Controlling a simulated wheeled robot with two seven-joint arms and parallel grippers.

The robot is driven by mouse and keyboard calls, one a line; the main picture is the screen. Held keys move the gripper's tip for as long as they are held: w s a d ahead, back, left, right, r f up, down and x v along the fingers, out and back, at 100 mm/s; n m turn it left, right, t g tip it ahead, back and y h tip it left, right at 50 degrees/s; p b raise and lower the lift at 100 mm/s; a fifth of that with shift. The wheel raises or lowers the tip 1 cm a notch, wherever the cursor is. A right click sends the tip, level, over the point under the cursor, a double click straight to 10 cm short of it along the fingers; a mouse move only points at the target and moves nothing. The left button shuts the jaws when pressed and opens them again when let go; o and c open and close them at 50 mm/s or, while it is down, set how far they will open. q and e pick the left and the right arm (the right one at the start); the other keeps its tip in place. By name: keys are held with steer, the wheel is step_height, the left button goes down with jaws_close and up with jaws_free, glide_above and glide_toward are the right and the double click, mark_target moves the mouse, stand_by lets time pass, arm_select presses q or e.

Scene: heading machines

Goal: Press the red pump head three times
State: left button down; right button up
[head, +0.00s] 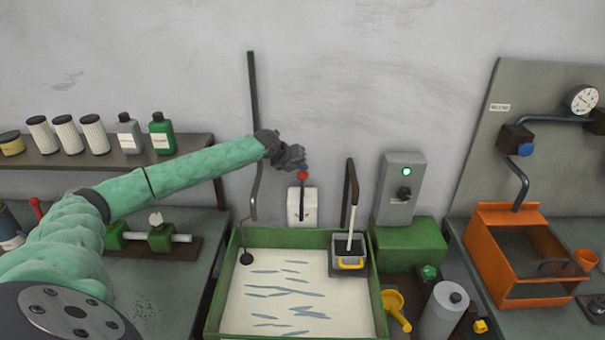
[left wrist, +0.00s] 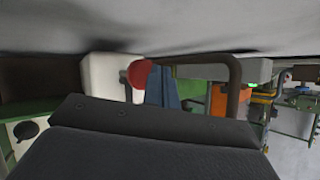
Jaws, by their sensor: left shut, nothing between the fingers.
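The red pump head (head: 302,175) is a small round knob on a dark stem above a white pump body (head: 301,206) against the wall, behind the green-rimmed tray. My left gripper (head: 301,166) is shut and empty, with its fingertips right at the top of the red head. In the left wrist view the red head (left wrist: 139,74) shows just beside the blue-grey fingers (left wrist: 163,86), partly hidden by them. I cannot tell whether they touch it. The white body (left wrist: 103,76) is behind it. My right gripper is not in view.
The green tray (head: 212,310) with thin grey pieces stands below. A thin hooked rod (head: 257,195) hangs at the left. A shelf (head: 110,156) holds canisters and bottles.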

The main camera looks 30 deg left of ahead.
arm_select(q)
steer(key=shift+r, duration=0.1)
steer(key=shift+r+p, duration=1.5)
steer(key=shift+r, duration=1)
stand_by(0.6)
steer(key=shift+f, duration=0.1)
